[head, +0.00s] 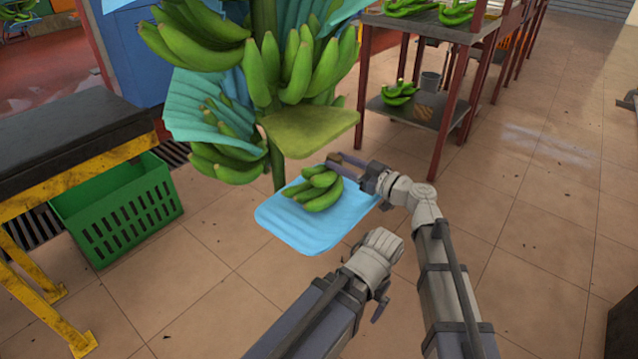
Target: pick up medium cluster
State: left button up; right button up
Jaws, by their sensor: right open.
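A small-looking cluster of green bananas (320,188) lies on a light blue pad (300,227) below the hanging stem. I cannot tell for sure whether this is the medium cluster. My right gripper (340,163) reaches in from the right, open, at the upper right of this cluster. Its fingers are close to the bananas, and I cannot tell whether they touch. My left arm shows at the bottom middle, but its gripper fingers do not show. Larger clusters (288,68) hang on the stem above, with blue sheets (205,105) between them.
An olive-green flat piece (312,128) sits just above the pad and gripper. A green crate (120,215) stands under a dark table (75,140) at left. Racks (420,108) with more bananas stand at the back right.

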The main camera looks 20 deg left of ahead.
grip_shut()
dwell(1.4)
